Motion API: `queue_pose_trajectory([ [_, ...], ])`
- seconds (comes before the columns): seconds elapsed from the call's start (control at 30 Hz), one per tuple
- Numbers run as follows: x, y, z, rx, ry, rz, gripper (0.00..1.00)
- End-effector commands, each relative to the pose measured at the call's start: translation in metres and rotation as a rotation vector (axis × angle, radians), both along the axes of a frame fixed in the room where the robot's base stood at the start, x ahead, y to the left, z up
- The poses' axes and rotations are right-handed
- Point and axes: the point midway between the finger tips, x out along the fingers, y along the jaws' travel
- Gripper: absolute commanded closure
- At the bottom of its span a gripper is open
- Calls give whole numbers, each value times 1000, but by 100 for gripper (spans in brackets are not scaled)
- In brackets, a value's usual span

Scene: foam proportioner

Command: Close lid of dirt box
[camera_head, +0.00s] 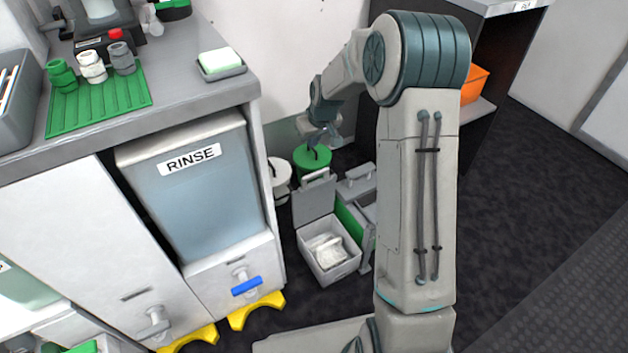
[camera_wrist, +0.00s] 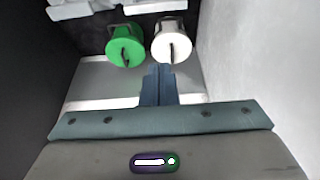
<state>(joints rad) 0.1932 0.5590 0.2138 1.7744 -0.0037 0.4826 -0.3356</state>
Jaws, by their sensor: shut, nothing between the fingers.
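The dirt box (camera_head: 328,262) is a small light grey bin on the dark floor, right of the RINSE cabinet, with pale contents inside. Its grey lid (camera_head: 314,203) stands up, open, at the bin's back edge. My gripper (camera_head: 320,138) is above and behind the raised lid, near the green-lidded bucket. In the wrist view my gripper's fingers (camera_wrist: 159,82) are shut together and empty.
A green-lidded bucket (camera_head: 313,160) and a white bucket (camera_head: 279,178) stand behind the bin. The RINSE cabinet (camera_head: 205,195) is close on the left. Dark floor is open farther right.

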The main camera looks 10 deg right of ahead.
Motion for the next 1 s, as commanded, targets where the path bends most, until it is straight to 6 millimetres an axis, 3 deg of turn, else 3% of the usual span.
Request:
queue_pose_trajectory([
  [0.03,5,0,-15,3,-2,2,100],
  [0.33,14,1,-34,7,-7,7,100],
  [0.47,19,3,-52,7,-4,7,100],
  [0.83,44,11,-126,6,-5,8,100],
  [1.0,17,1,-118,7,-8,5,100],
])
